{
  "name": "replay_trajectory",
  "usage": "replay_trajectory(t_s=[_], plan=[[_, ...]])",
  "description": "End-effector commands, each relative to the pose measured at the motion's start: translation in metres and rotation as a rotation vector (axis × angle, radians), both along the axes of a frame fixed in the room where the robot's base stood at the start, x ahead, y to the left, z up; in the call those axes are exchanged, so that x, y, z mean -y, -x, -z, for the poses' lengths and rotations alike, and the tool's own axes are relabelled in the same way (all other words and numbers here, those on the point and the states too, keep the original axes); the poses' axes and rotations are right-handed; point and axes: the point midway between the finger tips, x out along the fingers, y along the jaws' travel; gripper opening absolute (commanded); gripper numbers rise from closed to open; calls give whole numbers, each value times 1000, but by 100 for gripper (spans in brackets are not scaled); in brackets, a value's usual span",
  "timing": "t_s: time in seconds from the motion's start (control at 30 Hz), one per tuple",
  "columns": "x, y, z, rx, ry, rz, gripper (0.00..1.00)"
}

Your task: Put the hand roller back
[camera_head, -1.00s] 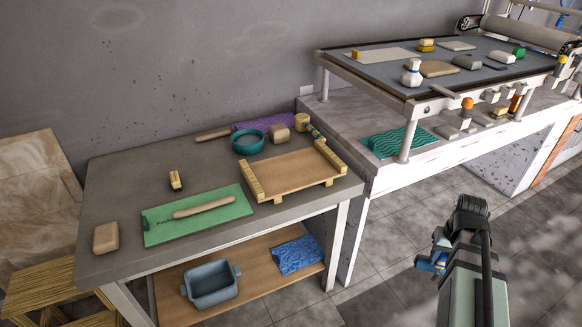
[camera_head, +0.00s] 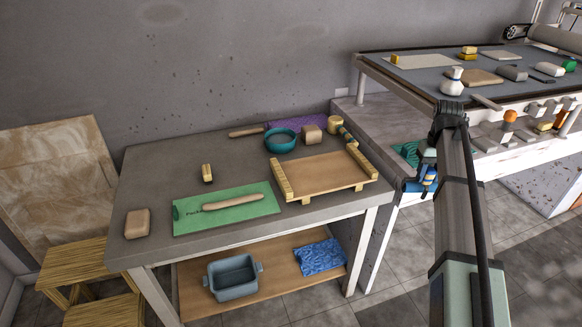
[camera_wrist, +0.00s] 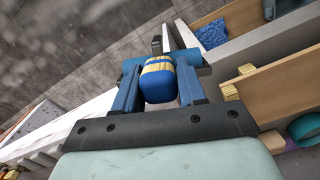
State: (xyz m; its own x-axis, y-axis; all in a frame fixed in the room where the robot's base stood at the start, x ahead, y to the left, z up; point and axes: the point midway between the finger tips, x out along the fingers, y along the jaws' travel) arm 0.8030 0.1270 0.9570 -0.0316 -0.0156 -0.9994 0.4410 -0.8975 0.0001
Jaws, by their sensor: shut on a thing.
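My gripper (camera_head: 424,172) is above the floor and counter edge, right of the table. In the wrist view my gripper (camera_wrist: 159,82) is shut on a blue piece with yellow bands, seemingly the handle of the hand roller (camera_wrist: 160,84). A pale narrow part shows beyond the fingers; the roller's far end is not clear. The blue of it also shows small in the head view (camera_head: 428,180). On the table, a wooden board with two notched yellow side rails (camera_head: 322,174) stands near the right end, its middle bare.
The grey table (camera_head: 150,170) also holds a green mat (camera_head: 255,208) with a clay roll, a teal bowl (camera_head: 280,141), clay blocks, a yellow-headed tool (camera_head: 335,126) and a purple item (camera_head: 298,124). A grey tub (camera_head: 232,277) sits on the lower shelf.

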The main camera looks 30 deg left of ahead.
Motion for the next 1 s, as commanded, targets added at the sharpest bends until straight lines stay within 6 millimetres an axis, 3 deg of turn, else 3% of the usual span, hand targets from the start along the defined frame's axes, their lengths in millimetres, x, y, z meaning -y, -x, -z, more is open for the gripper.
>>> replay_trajectory(t_s=[0.03,0.2,0.43,0.67,1.0], plan=[[-20,-17,-14,0,1,-31,0],[-82,-42,-49,-10,5,-123,0],[-176,-59,-80,-24,14,-219,0],[-277,-54,-83,-40,26,-264,0],[-422,-21,-66,-63,42,-293,0]])
